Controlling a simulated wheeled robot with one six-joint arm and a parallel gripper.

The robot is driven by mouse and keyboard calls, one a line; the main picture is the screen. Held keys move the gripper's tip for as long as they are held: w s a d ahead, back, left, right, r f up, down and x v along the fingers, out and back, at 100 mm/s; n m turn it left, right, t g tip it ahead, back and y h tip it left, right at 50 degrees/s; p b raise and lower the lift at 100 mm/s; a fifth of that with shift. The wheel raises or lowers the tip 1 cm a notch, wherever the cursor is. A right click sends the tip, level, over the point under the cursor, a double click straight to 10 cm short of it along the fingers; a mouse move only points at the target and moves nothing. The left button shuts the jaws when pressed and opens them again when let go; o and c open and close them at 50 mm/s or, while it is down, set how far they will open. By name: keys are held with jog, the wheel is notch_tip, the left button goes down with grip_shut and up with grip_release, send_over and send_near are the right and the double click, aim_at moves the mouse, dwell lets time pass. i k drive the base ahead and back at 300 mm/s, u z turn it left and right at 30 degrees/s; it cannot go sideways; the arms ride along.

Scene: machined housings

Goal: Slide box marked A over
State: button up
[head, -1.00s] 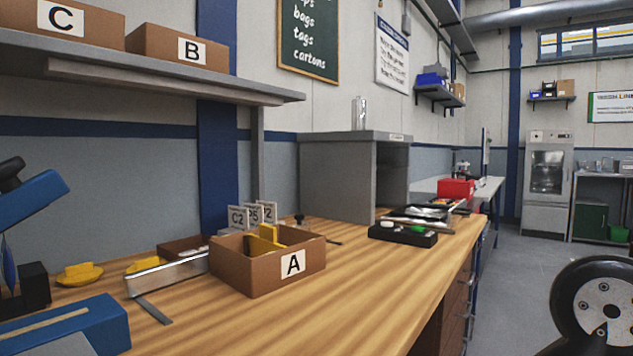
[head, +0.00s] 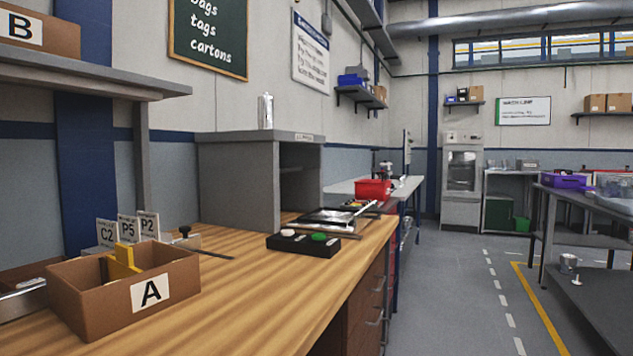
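The box marked A (head: 124,295) is an open brown box on the wooden bench at the lower left of the head view. A white label with a black A is on its front face. A yellow piece (head: 122,262) stands up inside it; the rest of its contents is mostly hidden by the walls. My gripper does not show in this view.
Cards marked C2, P5 and P2 (head: 128,229) stand behind the box. A black tray with a white and a green button (head: 303,243) lies further along the bench (head: 235,290). A grey cabinet (head: 237,185) stands behind. Bench surface right of the box is clear.

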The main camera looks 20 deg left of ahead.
aim_at(80, 294)
jog(key=z, duration=0.65)
jog(key=i, duration=1.55)
jog(key=u, duration=3.65)
